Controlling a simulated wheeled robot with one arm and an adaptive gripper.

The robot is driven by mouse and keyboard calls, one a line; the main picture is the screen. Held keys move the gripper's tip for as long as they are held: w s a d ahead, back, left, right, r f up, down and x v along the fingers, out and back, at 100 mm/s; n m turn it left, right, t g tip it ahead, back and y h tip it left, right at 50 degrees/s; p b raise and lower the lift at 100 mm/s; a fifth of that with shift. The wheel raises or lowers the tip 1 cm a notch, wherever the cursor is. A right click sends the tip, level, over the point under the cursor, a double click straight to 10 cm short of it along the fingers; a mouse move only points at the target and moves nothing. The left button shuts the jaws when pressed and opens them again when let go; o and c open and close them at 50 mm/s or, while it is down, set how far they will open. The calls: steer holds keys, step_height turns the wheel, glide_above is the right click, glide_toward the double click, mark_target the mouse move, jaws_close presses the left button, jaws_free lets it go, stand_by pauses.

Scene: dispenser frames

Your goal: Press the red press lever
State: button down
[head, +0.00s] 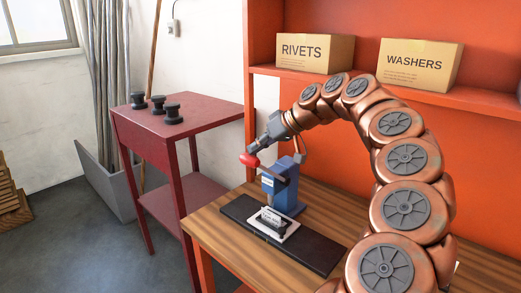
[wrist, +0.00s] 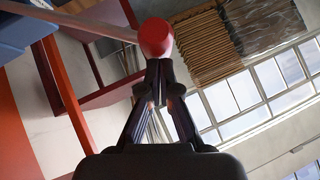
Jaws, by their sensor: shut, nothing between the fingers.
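The red press lever shows as a rounded red knob (head: 249,160) beside the top of the blue press (head: 281,186), which stands on a black base on the wooden bench. In the wrist view the red knob (wrist: 155,37) sits at the end of a thin grey rod, straight off my fingertips. My gripper (head: 256,150) is shut and empty, pointing down and left at the knob from above. In the wrist view my closed fingertips (wrist: 160,66) appear right at the knob; I cannot tell whether they touch. A white labelled piece (head: 271,221) lies under the press.
A dark red side table (head: 190,116) with several black knob-like parts (head: 172,113) stands left of the wooden bench (head: 325,215). Boxes marked RIVETS (head: 315,53) and WASHERS (head: 420,65) sit on the orange shelf behind my arm. Open floor lies at the left.

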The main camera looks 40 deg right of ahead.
steer(key=s+a+f+n+h+b, duration=0.1)
steer(key=a+f+n+h+b, duration=0.1)
steer(key=f+b, duration=0.8)
steer(key=s+a+f+n+t+h+b, duration=0.1)
steer(key=a+f+h+b, duration=0.4)
steer(key=f+b, duration=0.5)
steer(key=a+n+b, duration=0.1)
steer(key=a+b, duration=0.1)
steer(key=b, duration=0.1)
steer(key=shift+t, duration=0.3)
steer(key=shift+s+f, duration=0.2)
steer(key=shift+a, duration=0.1)
steer(key=s+a+r+p, duration=0.1)
steer(key=s+a+r, duration=0.1)
steer(key=s+r, duration=0.5)
step_height(320, 180, up, 5)
steer(key=shift+s+a+f+p, duration=0.1)
steer(key=shift+s+a+p, duration=0.2)
steer(key=shift+a, duration=0.05)
